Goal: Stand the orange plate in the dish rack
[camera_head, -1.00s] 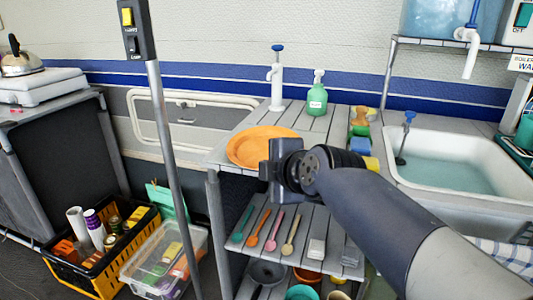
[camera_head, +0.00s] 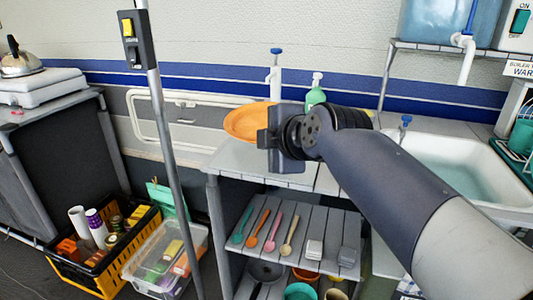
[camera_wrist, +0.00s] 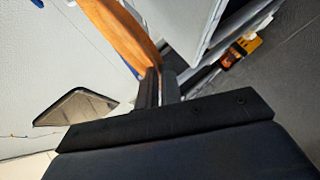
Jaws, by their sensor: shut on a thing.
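The orange plate (camera_head: 245,122) is held above the grey slatted counter (camera_head: 235,160) in the head view, partly hidden behind my gripper. My gripper (camera_head: 267,140) is shut on the plate's near right edge. In the wrist view the plate (camera_wrist: 125,35) runs from the top edge down to my fingertips (camera_wrist: 160,76), seen at a steep angle. No dish rack shows clearly. A dark green edge (camera_head: 515,155) at the far right may be part of one, but it is cut off by the frame.
A white pump dispenser (camera_head: 275,78) and a green soap bottle (camera_head: 315,95) stand behind the plate. The water-filled sink (camera_head: 450,165) is to the right, partly behind my arm. A grey pole (camera_head: 165,130) rises at left. Spoons lie on the lower shelf (camera_head: 300,225).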

